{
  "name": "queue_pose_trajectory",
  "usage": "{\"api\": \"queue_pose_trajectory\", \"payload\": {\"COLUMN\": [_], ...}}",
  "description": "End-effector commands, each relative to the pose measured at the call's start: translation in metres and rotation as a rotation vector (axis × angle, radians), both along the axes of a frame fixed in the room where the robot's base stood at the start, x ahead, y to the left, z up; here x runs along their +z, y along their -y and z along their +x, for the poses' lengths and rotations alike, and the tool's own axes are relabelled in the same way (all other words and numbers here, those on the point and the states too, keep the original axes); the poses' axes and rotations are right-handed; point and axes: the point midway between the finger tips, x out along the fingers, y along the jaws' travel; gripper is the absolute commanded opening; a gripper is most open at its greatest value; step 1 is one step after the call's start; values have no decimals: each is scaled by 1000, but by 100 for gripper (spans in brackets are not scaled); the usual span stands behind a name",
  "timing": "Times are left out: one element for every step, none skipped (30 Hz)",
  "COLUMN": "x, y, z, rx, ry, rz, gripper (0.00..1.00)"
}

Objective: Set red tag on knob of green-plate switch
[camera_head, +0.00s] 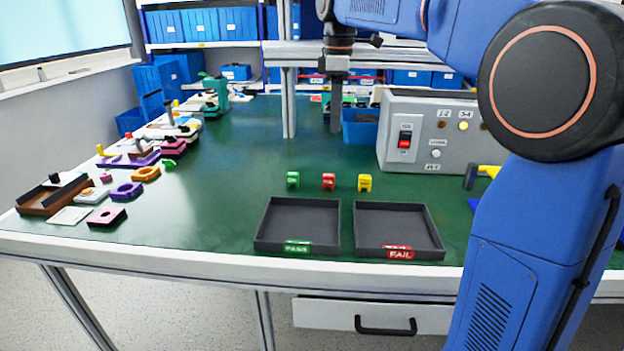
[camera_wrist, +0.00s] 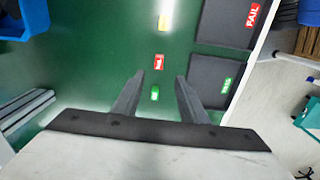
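The red tag (camera_head: 328,182) stands on the green table between the green tag (camera_head: 293,180) and the yellow tag (camera_head: 364,183). In the wrist view, the red tag (camera_wrist: 159,61) lies just beyond my fingertips, with the green tag (camera_wrist: 155,92) between the fingers and the yellow tag (camera_wrist: 163,22) farther off. My gripper (camera_head: 335,128) points down above the table, behind the tags in the head view. Its fingers (camera_wrist: 159,75) are apart and empty in the wrist view. I cannot make out a green-plate switch or its knob; my arm hides part of the right side.
A dark PASS tray (camera_head: 262,238) and FAIL tray (camera_head: 365,247) stand in front of the tags. A grey control box (camera_head: 460,150) stands at the right, partly behind my arm. Small parts and fixtures (camera_head: 125,190) crowd the left. The middle left of the table is clear.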

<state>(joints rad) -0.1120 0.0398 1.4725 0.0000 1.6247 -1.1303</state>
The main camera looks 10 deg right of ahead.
Motion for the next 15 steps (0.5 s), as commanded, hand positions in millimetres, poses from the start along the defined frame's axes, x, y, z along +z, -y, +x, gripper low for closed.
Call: {"api": "queue_pose_trajectory", "payload": {"x": [0, -1, -3, -5, -9, -14, -19, -24, -32, -37, -43, -50, -55, -61, -68], "y": [-1, -1, -1, -1, -1, -1, -1, -1, -1, -1, -1, -1, -1, -1, -1], "z": [2, 3, 4, 4, 4, 3, 3, 3, 3, 3, 3, 3, 3, 3, 3], "rx": [9, 13, 16, 17, 17, 17, 16, 16, 16, 16, 16, 15, 15, 15, 15], "ry": [-2, -4, -5, -7, -7, -8, -8, -8, -8, -8, -8, -8, -8, -9, -7], "rz": [0, -1, 0, -1, -1, -1, -1, -1, -1, -1, -1, -1, -1, 0, -1], "gripper": [39, 39, 39, 39, 39, 39, 39, 39, 39, 39, 39, 39, 39, 39, 39]}}
